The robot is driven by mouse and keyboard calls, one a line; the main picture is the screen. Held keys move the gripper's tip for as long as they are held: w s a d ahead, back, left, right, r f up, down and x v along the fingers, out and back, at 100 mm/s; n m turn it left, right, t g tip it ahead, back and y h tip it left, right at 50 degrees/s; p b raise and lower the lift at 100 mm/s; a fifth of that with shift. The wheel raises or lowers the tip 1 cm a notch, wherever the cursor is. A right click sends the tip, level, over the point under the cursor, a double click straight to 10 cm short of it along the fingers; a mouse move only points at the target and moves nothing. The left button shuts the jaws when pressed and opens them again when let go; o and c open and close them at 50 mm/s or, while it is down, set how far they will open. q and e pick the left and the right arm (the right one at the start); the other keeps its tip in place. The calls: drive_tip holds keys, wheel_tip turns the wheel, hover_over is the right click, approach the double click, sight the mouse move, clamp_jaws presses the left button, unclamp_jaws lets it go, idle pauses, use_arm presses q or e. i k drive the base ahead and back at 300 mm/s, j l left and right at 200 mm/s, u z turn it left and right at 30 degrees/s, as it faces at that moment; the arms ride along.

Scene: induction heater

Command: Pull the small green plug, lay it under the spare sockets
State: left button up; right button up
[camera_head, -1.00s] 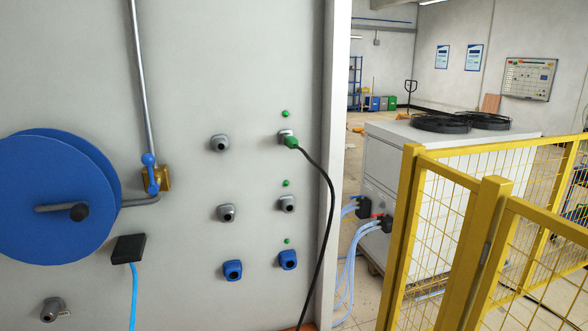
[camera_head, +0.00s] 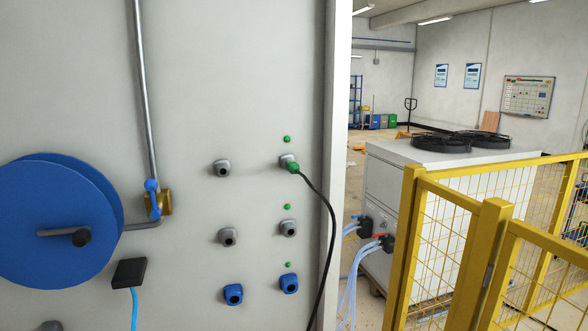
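The small green plug (camera_head: 293,167) sits in the top right grey socket (camera_head: 285,159) on the pale wall panel. Its black cable (camera_head: 329,225) hangs down in a curve along the panel's right edge. Other grey sockets show at the upper left (camera_head: 222,168), the middle left (camera_head: 228,236) and the middle right (camera_head: 288,228). Two blue sockets, left (camera_head: 233,294) and right (camera_head: 288,283), are in the bottom row. The sockets other than the green plug's look empty. Neither of my grippers is in view.
A blue reel (camera_head: 62,220) and a pipe with a blue-handled valve (camera_head: 153,198) stand out from the panel at left. A black box (camera_head: 129,272) with a blue cable is below. A yellow mesh fence (camera_head: 480,260) and a white cabinet (camera_head: 430,185) stand at right.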

sight(292, 167)
drive_tip(key=i+l, duration=0.1)
drive_tip(key=l, duration=0.45)
drive_tip(key=i+l+u, duration=0.1)
drive_tip(key=l, duration=0.45)
drive_tip(key=i+l, duration=0.1)
drive_tip(key=l, duration=0.45)
drive_tip(key=i+l, duration=0.1)
drive_tip(key=l, duration=0.45)
drive_tip(key=u, duration=0.05)
